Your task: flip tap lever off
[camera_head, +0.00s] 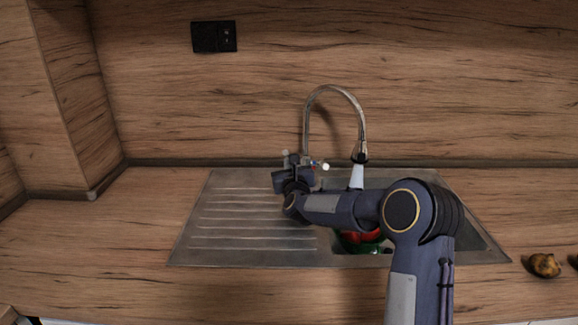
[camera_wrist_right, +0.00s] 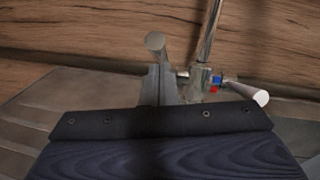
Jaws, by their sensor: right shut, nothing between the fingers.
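The tap (camera_head: 306,130) has a tall curved metal spout behind the sink. In the right wrist view, its metal body (camera_wrist_right: 203,75) carries red and blue marks. One pale round-ended lever (camera_wrist_right: 248,93) sticks out to the right, and its tip also shows in the head view (camera_head: 325,167). Another round-ended handle (camera_wrist_right: 156,45) rises on the left. My right gripper (camera_wrist_right: 160,72) is shut and empty, its fingertips just in front of this left handle; whether they touch cannot be told. In the head view the right gripper (camera_head: 288,160) is left of the tap body. My left gripper is out of view.
The steel sink (camera_head: 200,245) has a ribbed drainer on the left. Red and green items (camera_head: 358,238) lie in the basin, partly hidden by my right arm. A brown potato-like item (camera_head: 543,265) lies on the right counter. A black socket (camera_head: 214,37) is on the splashback.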

